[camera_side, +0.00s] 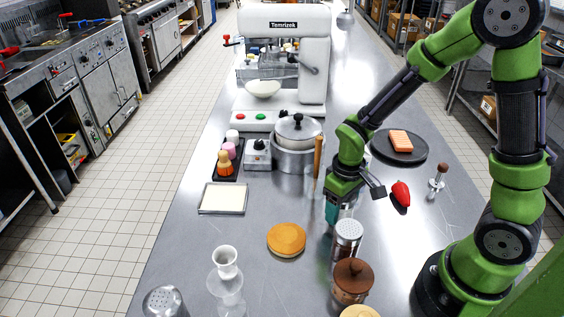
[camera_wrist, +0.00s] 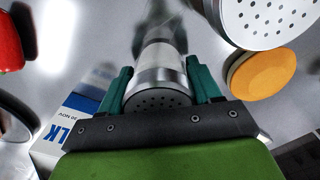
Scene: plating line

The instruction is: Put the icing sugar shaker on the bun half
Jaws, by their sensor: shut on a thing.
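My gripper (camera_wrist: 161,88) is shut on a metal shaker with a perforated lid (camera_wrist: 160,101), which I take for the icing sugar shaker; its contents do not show. In the side view my gripper (camera_side: 338,212) is low over the table, and the held shaker is mostly hidden behind another shaker. I cannot tell whether it is clear of the table. The orange-brown bun half (camera_side: 286,239) lies flat on the table to the left of my gripper, apart from it, with nothing on top. It also shows at the right of the wrist view (camera_wrist: 262,75).
A second perforated-lid shaker with brown contents (camera_side: 347,240) stands close in front of my gripper. A brown-lidded jar (camera_side: 352,281) is nearer the camera. A milk carton (camera_wrist: 62,135) is beside my gripper. A red pepper (camera_side: 401,194) lies right. Table between gripper and bun half looks clear.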

